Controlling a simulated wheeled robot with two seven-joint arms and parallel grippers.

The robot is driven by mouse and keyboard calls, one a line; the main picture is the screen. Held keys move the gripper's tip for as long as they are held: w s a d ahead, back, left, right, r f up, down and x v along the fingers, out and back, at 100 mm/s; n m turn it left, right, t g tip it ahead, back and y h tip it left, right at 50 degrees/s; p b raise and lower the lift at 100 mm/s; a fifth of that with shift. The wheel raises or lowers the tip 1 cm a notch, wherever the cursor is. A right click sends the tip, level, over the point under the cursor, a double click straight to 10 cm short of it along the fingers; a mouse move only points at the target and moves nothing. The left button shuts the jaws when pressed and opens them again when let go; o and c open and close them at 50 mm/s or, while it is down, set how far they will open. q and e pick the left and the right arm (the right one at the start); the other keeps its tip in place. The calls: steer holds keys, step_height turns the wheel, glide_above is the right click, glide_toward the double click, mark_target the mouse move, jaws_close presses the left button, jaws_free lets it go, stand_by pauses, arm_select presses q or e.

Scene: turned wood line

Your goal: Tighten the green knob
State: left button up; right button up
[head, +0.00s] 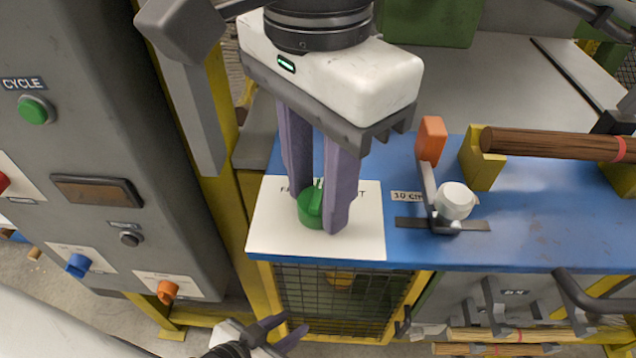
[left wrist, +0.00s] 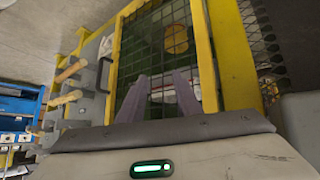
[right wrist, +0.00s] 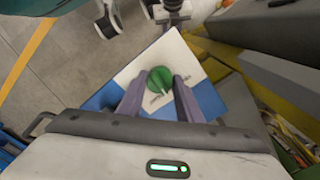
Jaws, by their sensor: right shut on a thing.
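The green knob (head: 312,207) sits on a white labelled plate (head: 272,228) at the left front of the blue bench top. My right gripper (head: 322,212) reaches down from above and is shut on the knob, one purple finger on each side. The knob (right wrist: 160,78) also shows between the fingertips in the right wrist view, with a pale line across its top. The label is partly hidden by the fingers. My left gripper (head: 285,330) is low, in front of the bench and its mesh guard, open and empty; its parted fingers (left wrist: 161,88) show in the left wrist view.
A grey cabinet (head: 85,130) with several buttons and small knobs stands at left. Right of the white plate are a clamp with a white knob (head: 454,200), an orange block (head: 431,139) and a wooden rod (head: 550,143) on yellow supports. Hooks and rods are below the bench edge.

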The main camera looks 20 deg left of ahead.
mark_target(318, 193)
steer(key=m, duration=0.3)
steer(key=shift+r+m, duration=0.1)
steer(key=shift+m, duration=0.2)
steer(key=shift+w+m+b, duration=0.1)
steer(key=shift+m+b, duration=0.35)
steer(key=shift+m, duration=1.35)
steer(key=o, duration=1)
steer(key=shift+o, duration=0.2)
step_height(318, 193, up, 10)
steer(key=p, duration=0.2)
steer(key=shift+r, duration=0.15)
